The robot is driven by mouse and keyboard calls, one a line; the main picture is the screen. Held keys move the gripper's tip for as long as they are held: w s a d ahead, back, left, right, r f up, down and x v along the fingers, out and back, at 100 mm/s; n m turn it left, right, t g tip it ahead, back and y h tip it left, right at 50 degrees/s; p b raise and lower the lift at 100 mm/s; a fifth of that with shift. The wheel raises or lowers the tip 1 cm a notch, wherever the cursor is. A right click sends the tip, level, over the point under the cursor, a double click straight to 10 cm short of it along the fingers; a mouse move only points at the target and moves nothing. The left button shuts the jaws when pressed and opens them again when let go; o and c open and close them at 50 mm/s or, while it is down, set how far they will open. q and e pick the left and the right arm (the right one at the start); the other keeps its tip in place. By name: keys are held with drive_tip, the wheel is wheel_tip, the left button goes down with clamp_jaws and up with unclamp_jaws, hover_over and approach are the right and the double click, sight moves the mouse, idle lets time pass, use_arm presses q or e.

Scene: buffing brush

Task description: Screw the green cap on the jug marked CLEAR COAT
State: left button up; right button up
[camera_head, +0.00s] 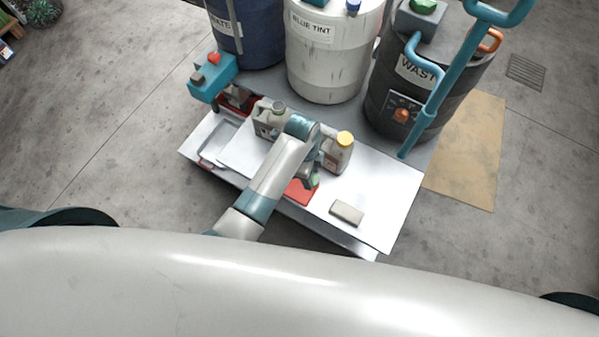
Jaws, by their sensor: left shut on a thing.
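My left arm reaches in from the lower left over the white table (381,205). My left gripper (313,178) points down above the table and is shut on the green cap (315,181), mostly hidden by the fingers. A beige jug (340,155) with a yellow cap stands just right of the gripper. Another beige jug (266,120) with a dark greyish-green top stands left of the arm, partly hidden by it. I cannot read the jugs' labels, so I cannot tell which is marked CLEAR COAT. My right gripper is not in view.
A red mat (301,194) lies under the gripper. A beige block (347,212) lies near the front edge. A teal device (213,77) stands at the back left. Drums marked BLUE TINT (330,65) and WAST… (381,71) stand behind. The table's right part is clear.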

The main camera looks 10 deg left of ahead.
use_arm(q)
drive_tip(key=shift+s+d+r, duration=0.15)
drive_tip(key=shift+d+r, duration=0.05)
drive_tip(key=shift+d, duration=0.2)
drive_tip(key=shift+w+r, duration=0.35)
drive_tip(key=shift+w, duration=0.1)
drive_tip(key=w+a+r+n, duration=0.1)
drive_tip(key=w+r+n, duration=0.25)
drive_tip(key=r, duration=0.45)
drive_tip(key=w+a+r+n+t, duration=0.1)
drive_tip(key=w+r+n, duration=0.1)
drive_tip(key=w+r, duration=0.5)
drive_tip(key=w+a+r+n, duration=0.1)
drive_tip(key=w+r+n, duration=0.2)
drive_tip(key=r, duration=0.7)
drive_tip(key=s+a+r+n, duration=0.5)
drive_tip(key=a+r, duration=0.2)
drive_tip(key=r, duration=0.1)
drive_tip(key=s+a+r+n+y, duration=0.1)
drive_tip(key=s+a+r+n, duration=0.4)
drive_tip(key=a+r+n, duration=0.1)
wheel_tip(320, 180, up, 2)
drive_tip(key=shift+s+a+r+t, duration=0.25)
drive_tip(key=shift+s+a+t, duration=0.1)
drive_tip(key=shift+a, duration=0.1)
